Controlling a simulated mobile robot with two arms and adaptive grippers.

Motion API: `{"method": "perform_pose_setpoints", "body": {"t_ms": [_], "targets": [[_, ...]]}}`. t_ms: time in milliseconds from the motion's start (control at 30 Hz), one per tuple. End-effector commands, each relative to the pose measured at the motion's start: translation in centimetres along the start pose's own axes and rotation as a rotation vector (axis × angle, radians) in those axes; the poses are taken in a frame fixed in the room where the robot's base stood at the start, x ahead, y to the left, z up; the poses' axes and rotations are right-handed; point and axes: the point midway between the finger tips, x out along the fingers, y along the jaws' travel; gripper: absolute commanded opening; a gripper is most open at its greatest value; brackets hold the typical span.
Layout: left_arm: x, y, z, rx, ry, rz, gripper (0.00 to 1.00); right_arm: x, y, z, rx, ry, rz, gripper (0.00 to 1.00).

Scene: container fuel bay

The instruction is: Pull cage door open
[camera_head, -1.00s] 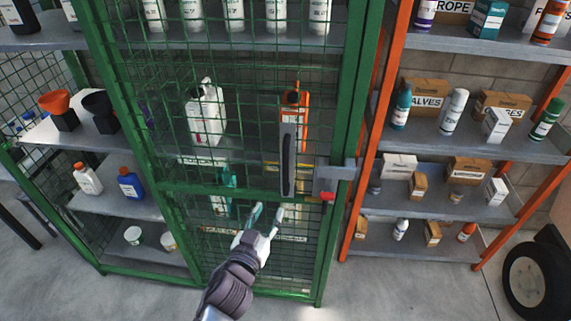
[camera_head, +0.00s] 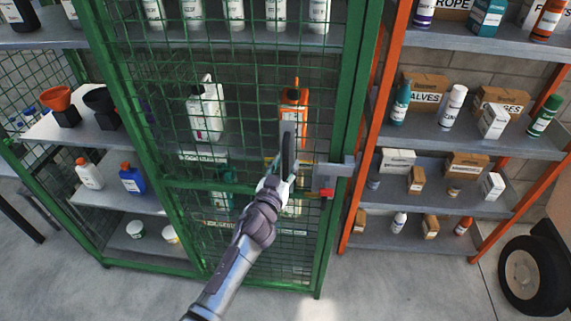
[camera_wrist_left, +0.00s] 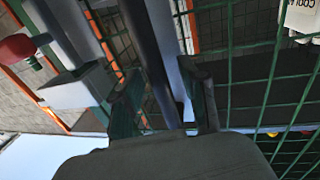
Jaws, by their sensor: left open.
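The green mesh cage door (camera_head: 240,188) stands closed in its green frame in the head view. Its long dark upright handle (camera_head: 288,150) sits on a grey plate near the door's right side. A grey latch box (camera_head: 335,169) with a red knob (camera_head: 327,193) is just right of the handle. My left gripper (camera_head: 279,168) is open at the handle's lower part and partly hides it. In the left wrist view, the handle bar (camera_wrist_left: 160,50) runs between the two spread fingers of the gripper (camera_wrist_left: 165,82). Whether they touch it is unclear. My right gripper is not in view.
Bottles and an orange can (camera_head: 293,110) stand on shelves behind the mesh. An orange-framed shelf rack (camera_head: 460,145) with boxes and bottles is close on the right. A black wheel (camera_head: 533,281) stands at lower right. The concrete floor (camera_head: 400,290) before the cage is clear.

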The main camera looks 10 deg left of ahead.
Motion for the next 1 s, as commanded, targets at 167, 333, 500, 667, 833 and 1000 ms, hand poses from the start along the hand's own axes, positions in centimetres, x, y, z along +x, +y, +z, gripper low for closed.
{"method": "perform_pose_setpoints", "body": {"t_ms": [167,333,500,667,833,1000], "targets": [[0.43,0.05,-0.01,-0.001,0.0,0.001,0.43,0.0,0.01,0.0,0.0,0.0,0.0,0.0],[0.41,0.05,-0.01,0.0,0.0,0.001,0.43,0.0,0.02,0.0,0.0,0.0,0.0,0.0],[0.39,0.04,-0.01,0.0,0.0,0.001,0.15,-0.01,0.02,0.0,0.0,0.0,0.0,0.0],[0.39,0.04,0.0,0.0,0.0,0.001,0.0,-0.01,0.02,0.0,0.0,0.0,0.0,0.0],[0.38,0.04,0.01,0.0,0.0,0.001,0.0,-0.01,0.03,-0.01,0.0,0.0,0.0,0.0],[0.53,-0.02,0.06,0.0,0.0,0.001,0.0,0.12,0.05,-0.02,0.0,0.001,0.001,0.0]]}}
